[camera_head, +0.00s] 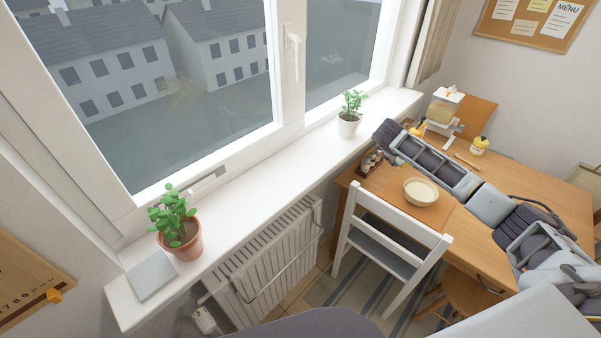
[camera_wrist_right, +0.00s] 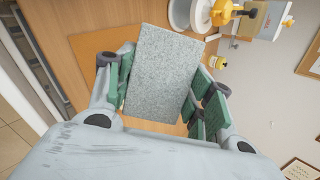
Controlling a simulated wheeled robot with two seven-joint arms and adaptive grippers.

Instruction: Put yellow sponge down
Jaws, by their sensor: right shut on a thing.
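My right gripper (camera_wrist_right: 163,80) is shut on a flat rectangular block, the sponge (camera_wrist_right: 163,72), in the right wrist view. Only its speckled grey-green face shows; no yellow side is visible. Green finger pads sit on both sides of it. In the head view the right arm reaches in from the right over the wooden table (camera_head: 480,225), and its end hides the sponge. The gripper (camera_head: 388,135) is near the table's window-side edge. My left gripper is out of view.
A cream bowl (camera_head: 421,192), a small rack of bottles (camera_head: 370,163), a yellow-capped jar (camera_head: 479,146) and a dispenser (camera_head: 444,105) stand on the table. A white chair (camera_head: 393,232) is at its front. Potted plants (camera_head: 180,235) stand on the windowsill (camera_head: 265,180), which has bare room between them.

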